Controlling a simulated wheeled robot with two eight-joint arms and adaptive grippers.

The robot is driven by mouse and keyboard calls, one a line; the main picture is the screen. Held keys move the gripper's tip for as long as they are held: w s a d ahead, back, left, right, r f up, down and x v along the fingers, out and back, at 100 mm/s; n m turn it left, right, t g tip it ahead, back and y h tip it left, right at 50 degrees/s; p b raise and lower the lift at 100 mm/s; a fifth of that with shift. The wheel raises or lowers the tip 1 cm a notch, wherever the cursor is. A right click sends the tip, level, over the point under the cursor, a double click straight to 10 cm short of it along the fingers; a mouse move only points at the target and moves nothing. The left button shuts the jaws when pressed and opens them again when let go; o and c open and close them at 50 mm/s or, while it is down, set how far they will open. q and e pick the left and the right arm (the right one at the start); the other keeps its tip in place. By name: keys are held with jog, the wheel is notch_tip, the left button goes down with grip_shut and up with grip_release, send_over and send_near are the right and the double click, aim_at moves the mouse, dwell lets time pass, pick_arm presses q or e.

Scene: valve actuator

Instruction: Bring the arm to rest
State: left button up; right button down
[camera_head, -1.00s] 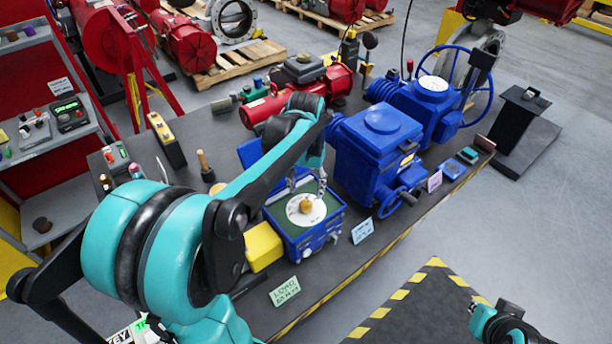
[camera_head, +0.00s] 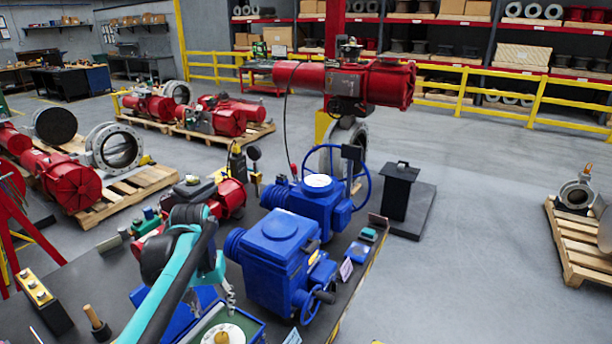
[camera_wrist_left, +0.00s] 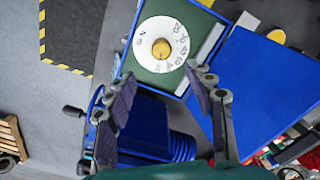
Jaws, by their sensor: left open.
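My left arm reaches in from the lower left of the head view. Its left gripper (camera_head: 228,292) hangs beside the blue valve actuator (camera_head: 275,262), above the blue box. In the left wrist view the left gripper (camera_wrist_left: 165,88) has its two dark fingers apart, with nothing between them. Ahead of the fingers is the white dial with a brass knob (camera_wrist_left: 161,48) on the box's green panel; the fingers look clear of the knob. In the head view the dial (camera_head: 222,334) is cut by the bottom edge. My right gripper is not in view.
A second blue actuator with a handwheel (camera_head: 318,205) stands behind the first on the dark bench. A yellow button box (camera_head: 40,295) and a wooden-handled tool (camera_head: 97,322) lie left of my arm. Open grey floor (camera_head: 480,280) is on the right.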

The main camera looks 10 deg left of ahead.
pick_arm(q)
jog(key=s+d+f+m+t+b, duration=0.1)
jog(key=s+d+f+t+b, duration=0.2)
jog(key=s+d+f+b, duration=0.2)
jog(key=s+d+f+m+t+b, duration=0.1)
jog(key=s+d+f+t+b, duration=0.3)
jog(key=f, duration=0.6)
jog(key=shift+s+d+f+m+b, duration=0.15)
jog(key=shift+s+d+m+b, duration=0.25)
jog(key=shift+s+d+b, duration=0.45)
jog(key=shift+s+a, duration=0.1)
jog(key=shift+a, duration=0.1)
